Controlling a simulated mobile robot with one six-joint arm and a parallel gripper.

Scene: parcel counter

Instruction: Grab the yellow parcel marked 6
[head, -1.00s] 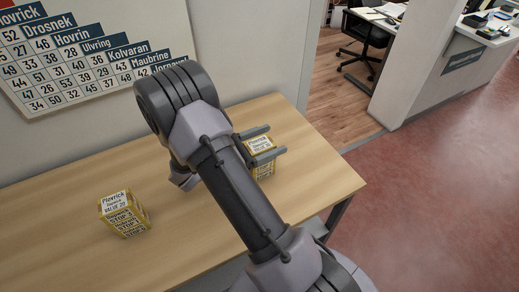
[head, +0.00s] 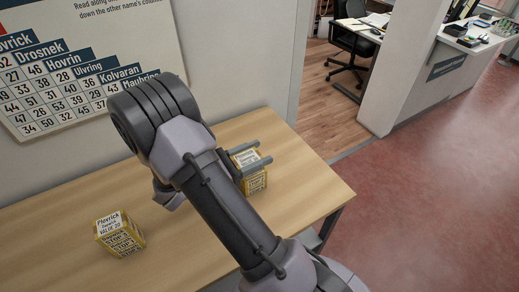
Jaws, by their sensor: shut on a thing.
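A yellow parcel (head: 254,182) with a white label on top stands at the right part of the wooden table. My gripper (head: 262,152) is shut on this parcel, with its two grey fingers at the parcel's upper part. My arm hides part of its left side. A second yellow parcel (head: 121,238) stands at the left of the table, apart from my gripper. Its label reads "Plovrick" and "VALUE 20", with "STOP" lines on its side. I cannot read a 6 on either parcel.
The wooden table (head: 310,185) is bare around the parcels, and its right edge is near the held one. A wall chart (head: 70,70) with names and numbers hangs behind. A white counter (head: 440,85) and an office chair (head: 352,55) are beyond, past red floor (head: 420,200).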

